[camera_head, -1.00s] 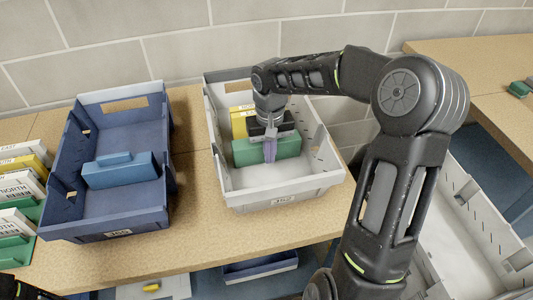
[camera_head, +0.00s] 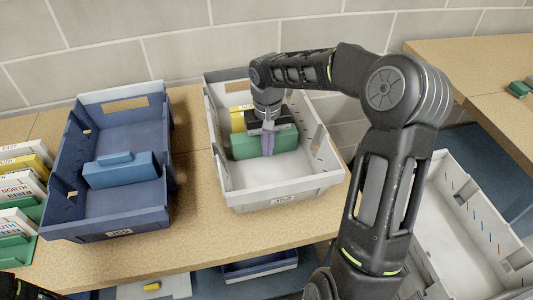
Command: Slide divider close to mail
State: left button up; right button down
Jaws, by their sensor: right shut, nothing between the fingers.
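A green divider (camera_head: 286,140) stands upright across the grey tray (camera_head: 285,192). Yellow mail (camera_head: 237,119) stands behind it toward the tray's far end, partly hidden by my right arm. My right gripper (camera_head: 267,147) reaches down into the grey tray with its fingers shut and empty. It is at the near face of the green divider; I cannot tell for sure whether it touches. My left gripper is not clearly in view.
A blue tray (camera_head: 130,213) with a blue divider (camera_head: 120,170) stands to the left. Several mail bundles (camera_head: 20,187) and green dividers lie at the left edge. A larger grey bin (camera_head: 470,230) is at the lower right.

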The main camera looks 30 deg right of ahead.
jog(key=shift+w+d, duration=0.3)
jog(key=shift+w, duration=0.65)
dwell(1.1)
jog(key=shift+s, duration=0.15)
jog(key=shift+s+a, duration=0.25)
jog(key=shift+s, duration=0.35)
jog(key=shift+r, duration=0.1)
notch_tip(320, 180, up, 13)
jog(key=p, duration=0.9)
dwell(0.5)
